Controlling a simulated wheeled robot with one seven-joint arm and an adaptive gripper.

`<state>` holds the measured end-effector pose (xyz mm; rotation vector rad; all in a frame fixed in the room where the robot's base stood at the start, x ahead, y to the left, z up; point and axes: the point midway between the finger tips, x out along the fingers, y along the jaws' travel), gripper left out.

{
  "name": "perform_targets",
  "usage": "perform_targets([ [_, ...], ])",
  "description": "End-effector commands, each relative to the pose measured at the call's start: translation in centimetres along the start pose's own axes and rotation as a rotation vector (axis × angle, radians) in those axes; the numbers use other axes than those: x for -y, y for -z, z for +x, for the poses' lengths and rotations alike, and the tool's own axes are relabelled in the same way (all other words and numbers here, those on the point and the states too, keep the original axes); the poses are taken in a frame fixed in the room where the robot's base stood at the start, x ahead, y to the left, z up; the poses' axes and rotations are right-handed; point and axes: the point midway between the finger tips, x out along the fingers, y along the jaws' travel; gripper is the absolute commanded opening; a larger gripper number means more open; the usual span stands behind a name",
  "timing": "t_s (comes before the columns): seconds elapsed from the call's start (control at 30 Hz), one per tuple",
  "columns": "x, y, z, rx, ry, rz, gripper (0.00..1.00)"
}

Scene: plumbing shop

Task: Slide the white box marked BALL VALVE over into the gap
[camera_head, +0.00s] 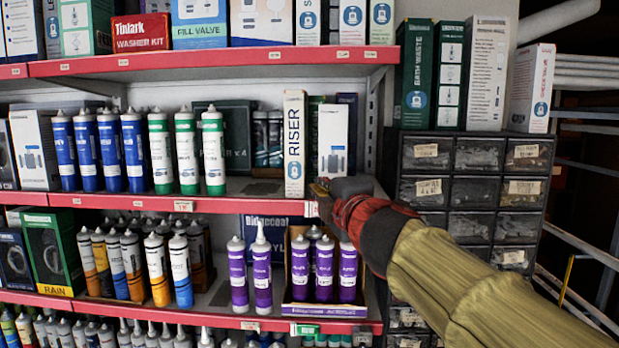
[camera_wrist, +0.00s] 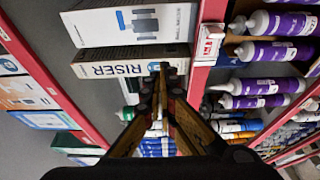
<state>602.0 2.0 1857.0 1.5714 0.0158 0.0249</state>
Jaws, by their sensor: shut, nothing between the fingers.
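A white box with a grey valve picture (camera_head: 333,142) stands on the middle shelf, just right of the narrow RISER box (camera_head: 294,145). Its lettering is too small to read. In the wrist view, turned sideways, the white box (camera_wrist: 132,24) is at the top and the RISER box (camera_wrist: 125,69) below it. My gripper (camera_head: 318,188) is shut and empty at the shelf's front, low before these two boxes. In the wrist view its fingertips (camera_wrist: 160,72) overlap the RISER box's bottom end; contact cannot be told. Open shelf space (camera_head: 247,188) lies left of the RISER box.
Green-labelled tubes (camera_head: 186,150) stand left of the open space, with dark boxes and cartridges behind it. A shelf upright (camera_head: 372,130) and a drawer cabinet (camera_head: 470,185) are to the right. Purple tubes (camera_head: 324,268) stand on the shelf below. A red shelf edge (camera_head: 240,205) runs along the front.

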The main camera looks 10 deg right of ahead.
Motion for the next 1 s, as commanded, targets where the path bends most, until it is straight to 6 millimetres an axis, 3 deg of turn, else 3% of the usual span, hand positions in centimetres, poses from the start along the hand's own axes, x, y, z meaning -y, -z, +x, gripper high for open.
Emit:
perform_targets([
  [0.6,0.2,-0.1,8.9,0.003,0.004,-0.002,0.0],
  [1.0,0.2,-0.1,9.9,0.003,0.003,-0.001,0.0],
])
